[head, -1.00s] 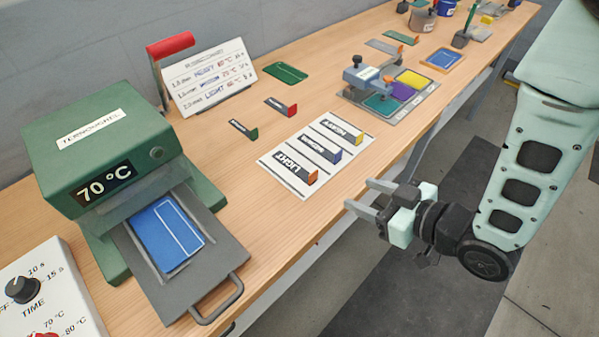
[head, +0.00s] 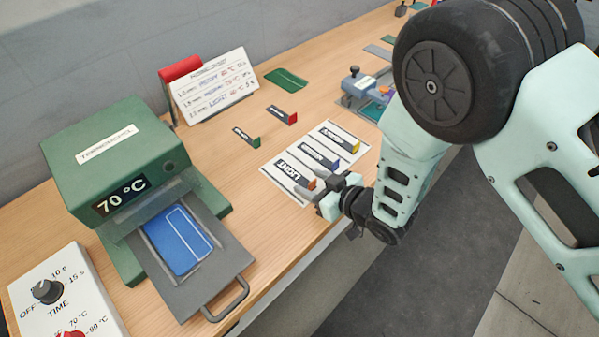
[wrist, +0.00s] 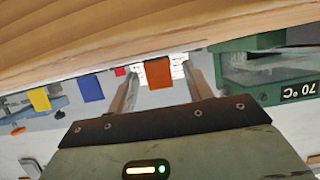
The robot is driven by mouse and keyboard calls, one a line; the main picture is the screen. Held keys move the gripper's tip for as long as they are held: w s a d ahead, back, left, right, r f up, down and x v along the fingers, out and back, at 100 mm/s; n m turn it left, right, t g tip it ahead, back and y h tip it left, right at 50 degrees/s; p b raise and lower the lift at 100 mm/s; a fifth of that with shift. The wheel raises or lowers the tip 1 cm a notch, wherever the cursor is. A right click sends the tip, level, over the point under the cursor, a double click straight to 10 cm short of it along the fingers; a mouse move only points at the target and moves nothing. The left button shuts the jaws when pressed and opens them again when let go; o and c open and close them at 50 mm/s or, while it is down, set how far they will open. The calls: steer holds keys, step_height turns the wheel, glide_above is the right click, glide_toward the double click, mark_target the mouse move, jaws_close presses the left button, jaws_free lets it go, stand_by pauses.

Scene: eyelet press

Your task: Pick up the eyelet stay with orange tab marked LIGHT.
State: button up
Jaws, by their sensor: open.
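The eyelet stay marked LIGHT (head: 293,173) lies on a white card (head: 271,171) near the table's front edge, its orange tab (head: 311,184) toward the front. In the wrist view the orange tab (wrist: 158,73) stands between my two fingers, with a gap on each side. My gripper (head: 309,191) is open at the tab, low over the front edge of the card. I cannot tell whether a finger touches the stay.
Stays with a blue tab (head: 336,164) and a yellow tab (head: 355,148) lie beside it on the card. Stays with green (head: 256,141) and red (head: 294,118) tabs lie behind. The green press (head: 110,160) with its tray (head: 220,265) is at left.

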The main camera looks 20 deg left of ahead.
steer(key=shift+a+f, duration=0.1)
steer(key=c, duration=1.1)
steer(key=shift+o, duration=0.2)
steer(key=shift+r, duration=0.2)
